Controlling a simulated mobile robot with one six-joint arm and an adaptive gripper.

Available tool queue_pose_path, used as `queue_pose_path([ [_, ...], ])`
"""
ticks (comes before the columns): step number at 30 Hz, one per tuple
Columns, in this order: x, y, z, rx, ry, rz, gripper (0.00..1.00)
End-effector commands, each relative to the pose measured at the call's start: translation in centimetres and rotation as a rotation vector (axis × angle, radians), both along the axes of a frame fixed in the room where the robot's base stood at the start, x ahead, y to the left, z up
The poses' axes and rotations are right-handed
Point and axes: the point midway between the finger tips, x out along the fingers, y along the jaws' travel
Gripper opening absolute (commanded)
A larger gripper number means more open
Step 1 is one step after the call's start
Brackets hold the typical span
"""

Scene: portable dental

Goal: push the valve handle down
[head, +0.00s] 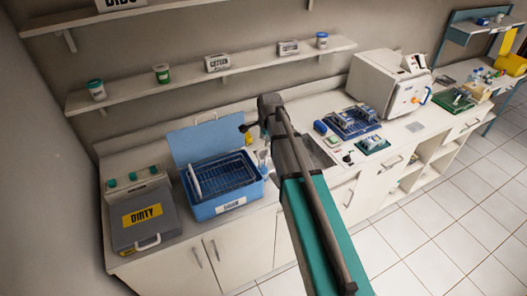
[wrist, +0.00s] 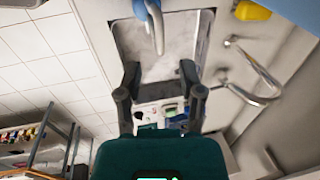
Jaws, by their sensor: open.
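My gripper (head: 268,108) is at the end of my raised arm, over the sink area of the counter. In the wrist view, its two dark fingers (wrist: 160,72) are spread apart with nothing held between them. A curved metal tap (wrist: 262,92) stands right of the fingers, apart from them. A short pale end of it points toward the sink. I cannot tell clearly which part is the valve handle. The metal sink (wrist: 185,50) lies beyond the fingertips. In the head view, my arm hides much of the sink (head: 318,153) and the tap.
A blue bin (head: 228,207) with an open lid and a grey box labelled DIRTY (head: 138,235) stand left. A white machine (head: 383,85) and blue trays (head: 352,122) stand right. A shelf (head: 215,75) runs above the counter. The tiled floor (head: 425,235) in front is clear.

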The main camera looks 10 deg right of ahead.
Motion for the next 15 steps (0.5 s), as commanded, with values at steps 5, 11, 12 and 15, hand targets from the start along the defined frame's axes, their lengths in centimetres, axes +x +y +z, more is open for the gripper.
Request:
queue_pose_path([
  [5, 0.3, 0.1, -1.8, 0.0, 0.0, 0.0, 0.5],
  [11, 0.6, 0.1, -3.3, 0.0, 0.0, 0.0, 0.5],
  [12, 0.7, 0.2, -3.6, 0.0, 0.0, 0.0, 0.5],
  [15, 0.8, 0.2, -4.3, 0.0, 0.0, 0.0, 0.5],
])
